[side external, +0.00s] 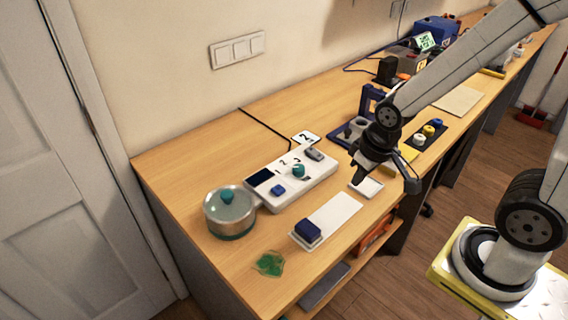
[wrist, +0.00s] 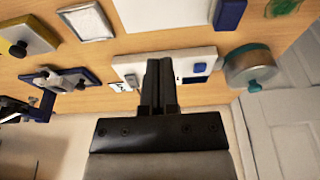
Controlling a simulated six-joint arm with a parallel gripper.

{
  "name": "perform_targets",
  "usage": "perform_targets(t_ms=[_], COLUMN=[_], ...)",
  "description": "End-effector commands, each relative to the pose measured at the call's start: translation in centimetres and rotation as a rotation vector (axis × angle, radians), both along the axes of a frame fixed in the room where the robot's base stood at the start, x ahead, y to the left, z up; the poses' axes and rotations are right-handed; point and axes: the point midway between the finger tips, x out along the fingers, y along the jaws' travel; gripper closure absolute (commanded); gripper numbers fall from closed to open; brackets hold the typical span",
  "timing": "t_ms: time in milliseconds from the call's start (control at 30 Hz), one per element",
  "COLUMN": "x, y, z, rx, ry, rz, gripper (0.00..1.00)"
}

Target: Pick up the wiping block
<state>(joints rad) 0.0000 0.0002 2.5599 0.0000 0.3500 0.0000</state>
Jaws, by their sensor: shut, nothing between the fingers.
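The wiping block looks to be the small dark blue block (side external: 307,231) at the near left end of a white strip (side external: 331,215) on the bench. In the wrist view the blue block (wrist: 229,14) is at the top, right of centre, at the end of the white strip (wrist: 165,14). My gripper (side external: 357,181) is above the bench, to the right of the block and well apart from it. In the wrist view its fingers (wrist: 160,62) are together with nothing between them, and they hide part of the white panel behind.
A white panel (side external: 318,166) with a blue and a teal knob lies behind the strip. A pot (side external: 230,213) with a teal lid knob stands at the left. A green patterned piece (side external: 269,263) lies near the front edge. A small white-topped tile (side external: 366,187) lies near my gripper.

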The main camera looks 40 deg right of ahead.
Motion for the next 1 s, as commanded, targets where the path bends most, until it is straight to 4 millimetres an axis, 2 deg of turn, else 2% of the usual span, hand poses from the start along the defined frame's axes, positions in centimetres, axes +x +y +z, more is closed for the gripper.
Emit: perform_targets(t_ms=[33,300,700,867,1000], x=[0.0,0.0,0.2,0.7,1.4], y=[0.0,0.0,0.3,1.1,2.3], z=[0.0,0.0,-0.1,-0.4,-0.9], rx=[0.000,0.000,-0.008,-0.030,-0.062], ry=[0.000,0.000,0.006,0.026,0.054], rz=[0.000,0.000,0.041,0.172,0.366], gripper=[0.87,0.02,0.00,0.00,0.00])
